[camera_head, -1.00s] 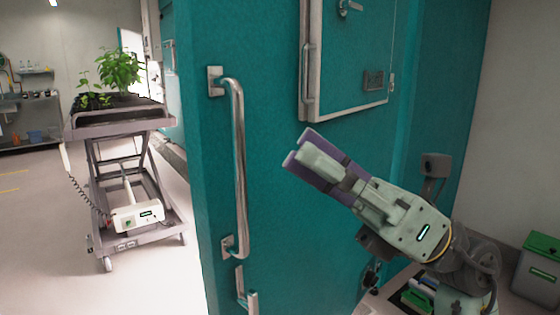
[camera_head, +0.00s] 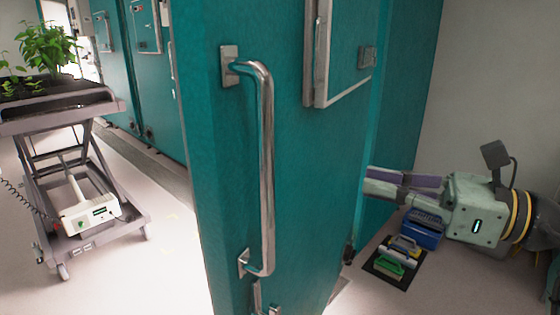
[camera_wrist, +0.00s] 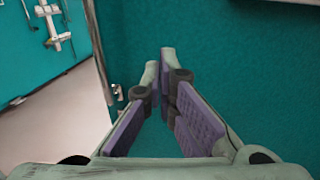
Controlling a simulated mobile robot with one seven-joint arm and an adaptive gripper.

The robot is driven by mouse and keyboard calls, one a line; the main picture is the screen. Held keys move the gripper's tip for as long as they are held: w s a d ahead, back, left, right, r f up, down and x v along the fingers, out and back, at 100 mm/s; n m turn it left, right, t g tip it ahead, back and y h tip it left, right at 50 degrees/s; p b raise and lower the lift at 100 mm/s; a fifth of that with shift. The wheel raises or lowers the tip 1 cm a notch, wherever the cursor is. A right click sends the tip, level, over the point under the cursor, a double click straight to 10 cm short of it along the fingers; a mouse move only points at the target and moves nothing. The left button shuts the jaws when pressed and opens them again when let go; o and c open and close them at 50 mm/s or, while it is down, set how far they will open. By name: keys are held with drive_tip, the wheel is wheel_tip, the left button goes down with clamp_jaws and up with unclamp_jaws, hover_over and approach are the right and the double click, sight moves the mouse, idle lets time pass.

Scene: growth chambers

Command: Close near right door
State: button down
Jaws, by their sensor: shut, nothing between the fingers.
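The near door is a large teal panel (camera_head: 318,150) standing open close in front of me. A long steel handle (camera_head: 265,165) is fixed near its left edge, and a smaller framed hatch (camera_head: 345,50) is at its upper right. My gripper (camera_head: 370,185) is low at the right, pointing left toward the door's face. Its purple-padded fingers are shut and empty. In the wrist view the fingers (camera_wrist: 162,85) point at the teal surface, with the door's edge to their left. I cannot tell whether the tips touch it.
A wheeled lift cart (camera_head: 75,180) with potted plants (camera_head: 45,55) stands at the left. More teal chamber doors (camera_head: 135,60) line the wall behind it. On the floor below my arm are a blue box (camera_head: 422,230) and a dark mat with brushes (camera_head: 385,265).

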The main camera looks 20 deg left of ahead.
sight(290, 166)
drive_tip(key=shift+w+a+p, duration=0.2)
drive_tip(key=shift+a+p, duration=0.7)
drive_tip(key=shift+a, duration=1.4)
drive_tip(key=shift+w+a+p, duration=0.2)
drive_tip(key=shift+a+p, duration=0.75)
drive_tip(key=shift+a, duration=1.35)
drive_tip(key=shift+w+a+p, duration=0.2)
drive_tip(key=shift+a+p, duration=0.7)
drive_tip(key=shift+a, duration=1.4)
